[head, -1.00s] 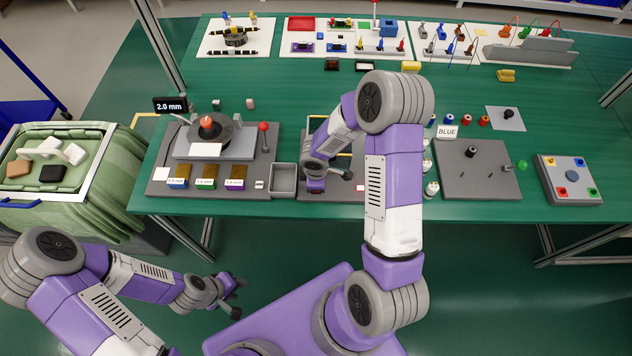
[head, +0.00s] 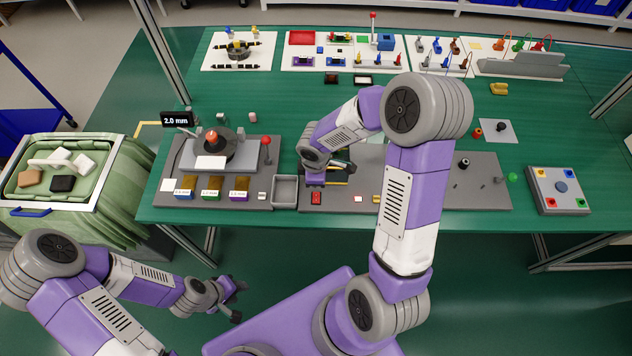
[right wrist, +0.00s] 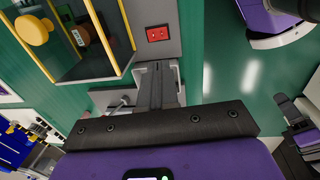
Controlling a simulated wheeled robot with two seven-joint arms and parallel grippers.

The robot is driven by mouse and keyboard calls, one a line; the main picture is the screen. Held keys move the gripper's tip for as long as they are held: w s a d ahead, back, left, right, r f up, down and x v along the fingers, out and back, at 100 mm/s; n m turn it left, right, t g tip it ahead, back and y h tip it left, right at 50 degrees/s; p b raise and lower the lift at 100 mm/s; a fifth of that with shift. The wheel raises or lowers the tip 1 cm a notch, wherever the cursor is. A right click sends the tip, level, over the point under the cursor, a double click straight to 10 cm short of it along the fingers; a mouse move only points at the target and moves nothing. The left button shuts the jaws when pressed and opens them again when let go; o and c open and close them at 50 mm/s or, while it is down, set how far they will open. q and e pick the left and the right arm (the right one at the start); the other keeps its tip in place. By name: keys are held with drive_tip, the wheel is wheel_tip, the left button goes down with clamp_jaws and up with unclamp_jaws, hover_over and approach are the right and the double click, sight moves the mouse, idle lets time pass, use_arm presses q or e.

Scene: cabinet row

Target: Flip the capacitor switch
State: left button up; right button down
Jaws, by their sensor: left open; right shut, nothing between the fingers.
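In the head view a small red block (head: 316,197) sits near the front edge of a grey panel (head: 343,207). It shows in the right wrist view as a red plate with two dark marks (right wrist: 157,34). I cannot tell for sure that it is the capacitor switch. My right gripper is over the panel's left part in the head view, its fingertips mostly hidden. In the right wrist view its fingers (right wrist: 157,80) are together and empty, near the red plate's panel edge and apart from the plate. My left gripper (head: 238,298) is open and empty, low in front of the table.
A yellow-railed housing with a yellow knob (right wrist: 34,30) stands beside the red plate. A grey tray (head: 285,190) and a red-knobbed lever (head: 266,141) are left of the panel. A green bin (head: 120,190) stands at the left. The floor before the table is clear.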

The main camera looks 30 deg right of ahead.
drive_tip(key=shift+r, duration=0.4)
drive_tip(key=b, duration=0.6)
drive_tip(key=w+b, duration=0.1)
drive_tip(key=b, duration=0.6)
drive_tip(key=shift+w+d+r, duration=0.1)
drive_tip(key=shift+w+d, duration=0.05)
drive_tip(key=shift+d, duration=0.15)
